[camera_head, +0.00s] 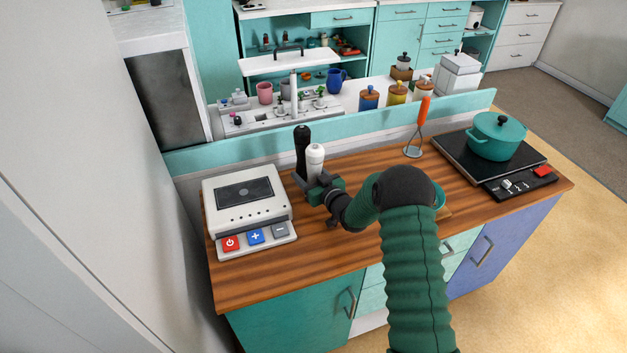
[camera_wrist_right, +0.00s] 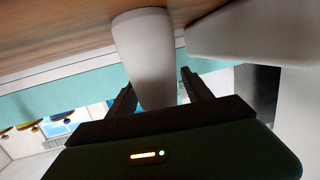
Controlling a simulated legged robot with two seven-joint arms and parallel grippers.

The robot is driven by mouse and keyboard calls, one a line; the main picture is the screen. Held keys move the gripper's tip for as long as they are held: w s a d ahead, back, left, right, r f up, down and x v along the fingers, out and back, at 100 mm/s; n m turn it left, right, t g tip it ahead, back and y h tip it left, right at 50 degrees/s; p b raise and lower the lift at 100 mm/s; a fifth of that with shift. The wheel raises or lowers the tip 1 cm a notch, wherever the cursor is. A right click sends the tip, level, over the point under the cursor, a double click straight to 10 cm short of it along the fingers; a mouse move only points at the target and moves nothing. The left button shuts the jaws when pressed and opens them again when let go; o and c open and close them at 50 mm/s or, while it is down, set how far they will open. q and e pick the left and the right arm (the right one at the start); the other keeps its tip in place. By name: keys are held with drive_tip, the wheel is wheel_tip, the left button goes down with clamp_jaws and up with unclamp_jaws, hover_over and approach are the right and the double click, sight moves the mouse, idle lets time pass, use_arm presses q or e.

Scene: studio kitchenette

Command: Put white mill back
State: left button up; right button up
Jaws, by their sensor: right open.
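The white mill (camera_head: 315,158) stands upright on the wooden counter (camera_head: 255,279), close beside the black mill (camera_head: 301,145). My right gripper (camera_head: 309,184) is low at the white mill, with its jaws open. In the right wrist view the white mill (camera_wrist_right: 146,55) lies between the two spread fingers of the right gripper (camera_wrist_right: 158,84). A gap shows beside the right finger; contact on the left side is unclear. The lower part of both mills is hidden by the gripper in the head view. My left gripper is not in view.
A white appliance (camera_head: 245,195) with coloured buttons stands just left of the mills. A potato masher (camera_head: 421,121) with an orange handle and a teal pot (camera_head: 497,136) on a black hob (camera_head: 461,151) are to the right. A teal ledge (camera_head: 350,122) runs behind.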

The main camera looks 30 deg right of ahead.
drive_tip(key=s, duration=1.1)
drive_tip(key=s+a+r, duration=0.1)
drive_tip(key=s, duration=0.4)
drive_tip(key=shift+s, duration=0.3)
drive_tip(key=a+g, duration=0.1)
drive_tip(key=a+f+g, duration=0.1)
drive_tip(key=a, duration=0.1)
drive_tip(key=a+g, duration=0.1)
drive_tip(key=shift+w+a+f+g, duration=0.2)
drive_tip(key=shift+w+a+g, duration=0.1)
drive_tip(key=a, duration=0.1)
drive_tip(key=s+a+g, duration=0.1)
drive_tip(key=a+g, duration=0.1)
drive_tip(key=shift+s+f, duration=0.3)
drive_tip(key=shift+s, duration=0.1)
drive_tip(key=s+a+g, duration=0.2)
drive_tip(key=s+a, duration=0.2)
drive_tip(key=s+a+g, duration=0.2)
drive_tip(key=s+a, duration=0.2)
drive_tip(key=shift+s+f+g, duration=0.1)
drive_tip(key=shift+f+g, duration=0.05)
drive_tip(key=shift+g, duration=0.25)
drive_tip(key=s+a+g, duration=0.3)
drive_tip(key=s+a, duration=0.2)
drive_tip(key=s, duration=0.3)
wheel_tip(320, 180, up, 6)
drive_tip(key=p, duration=0.5)
drive_tip(key=shift+s+a+y+p, duration=0.15)
drive_tip(key=shift+y+p, duration=0.15)
drive_tip(key=shift+p, duration=0.05)
